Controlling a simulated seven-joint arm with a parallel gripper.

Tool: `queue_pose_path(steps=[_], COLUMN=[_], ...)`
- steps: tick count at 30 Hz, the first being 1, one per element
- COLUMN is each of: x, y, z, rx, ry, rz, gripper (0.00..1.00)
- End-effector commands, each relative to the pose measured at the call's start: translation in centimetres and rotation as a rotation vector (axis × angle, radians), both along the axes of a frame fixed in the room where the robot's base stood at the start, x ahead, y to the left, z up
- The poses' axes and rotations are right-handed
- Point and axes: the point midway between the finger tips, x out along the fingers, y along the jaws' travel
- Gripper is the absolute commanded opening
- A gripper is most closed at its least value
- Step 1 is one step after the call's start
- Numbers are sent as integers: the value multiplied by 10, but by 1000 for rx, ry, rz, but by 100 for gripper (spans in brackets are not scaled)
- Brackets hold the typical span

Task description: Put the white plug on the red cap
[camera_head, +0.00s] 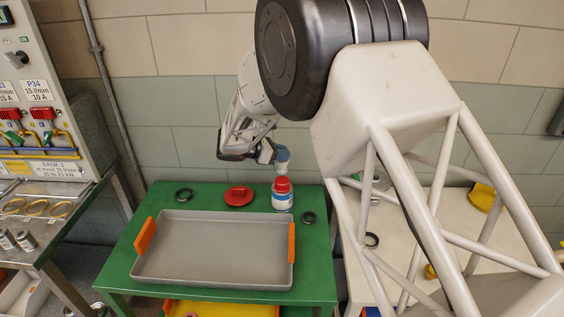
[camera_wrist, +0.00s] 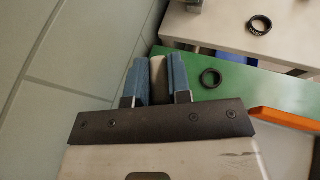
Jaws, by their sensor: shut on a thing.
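My gripper (camera_head: 282,161) is above the green table, directly over a white bottle (camera_head: 283,201) with a blue label and a red cap (camera_head: 282,184). In the wrist view its two blue fingers (camera_wrist: 158,82) are shut on a pale, off-white piece, the white plug (camera_wrist: 158,78). In the head view the fingers mostly hide the plug. The fingertips are close above the red cap; I cannot tell whether the plug touches it. The bottle stands upright and is hidden in the wrist view.
A round red piece (camera_head: 238,196) lies left of the bottle. Black rings lie at left (camera_head: 183,195) and right (camera_head: 309,218). A grey tray (camera_head: 210,258) with orange handles fills the table's front. A pale table (camera_wrist: 215,30) stands beside it.

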Motion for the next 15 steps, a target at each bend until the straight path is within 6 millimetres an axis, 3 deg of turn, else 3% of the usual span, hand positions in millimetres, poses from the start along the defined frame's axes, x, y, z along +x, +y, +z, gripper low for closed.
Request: queue_pose_path(steps=[15], x=[0], y=[0], z=[-34], rx=[1], ry=[-1], rz=[1], gripper=[0])
